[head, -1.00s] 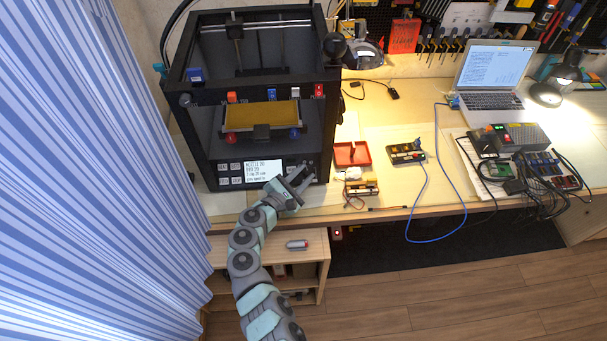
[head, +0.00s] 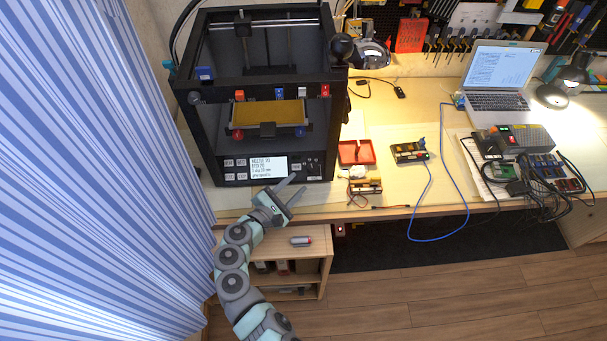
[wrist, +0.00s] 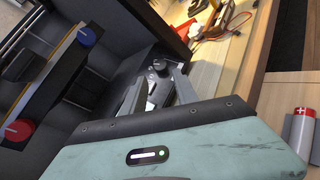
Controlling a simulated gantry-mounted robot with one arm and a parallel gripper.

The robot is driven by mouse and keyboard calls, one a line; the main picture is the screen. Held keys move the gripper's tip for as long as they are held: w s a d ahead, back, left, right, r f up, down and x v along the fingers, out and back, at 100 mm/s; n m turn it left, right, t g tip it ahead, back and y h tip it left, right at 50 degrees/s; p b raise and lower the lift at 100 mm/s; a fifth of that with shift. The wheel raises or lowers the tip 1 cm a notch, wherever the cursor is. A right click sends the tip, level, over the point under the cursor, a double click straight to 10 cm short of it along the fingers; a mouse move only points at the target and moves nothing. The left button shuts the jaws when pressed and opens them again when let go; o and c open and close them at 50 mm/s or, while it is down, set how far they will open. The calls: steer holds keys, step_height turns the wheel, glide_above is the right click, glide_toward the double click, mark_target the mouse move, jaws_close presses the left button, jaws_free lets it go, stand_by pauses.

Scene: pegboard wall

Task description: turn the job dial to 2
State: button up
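The black 3D printer (head: 198,130) stands at the left of the bench. Its front panel has a lit display (head: 268,167) with small text, and pale buttons beside it. A dark round knob (wrist: 159,65), which looks like the job dial, shows past the fingertips in the wrist view; its setting is too small to read. My gripper (head: 298,185) is in front of the panel's lower right part. In the wrist view my gripper (wrist: 158,88) has its two fingers apart with a gap between them and nothing held. The fingers hide part of the panel.
A red tray (head: 356,153) and a small electronic module (head: 366,186) lie right of the printer. A blue cable (head: 440,232) hangs over the bench edge. The striped curtain (head: 80,170) is close on the left.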

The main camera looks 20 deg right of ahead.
steer(key=shift+v, duration=1.65)
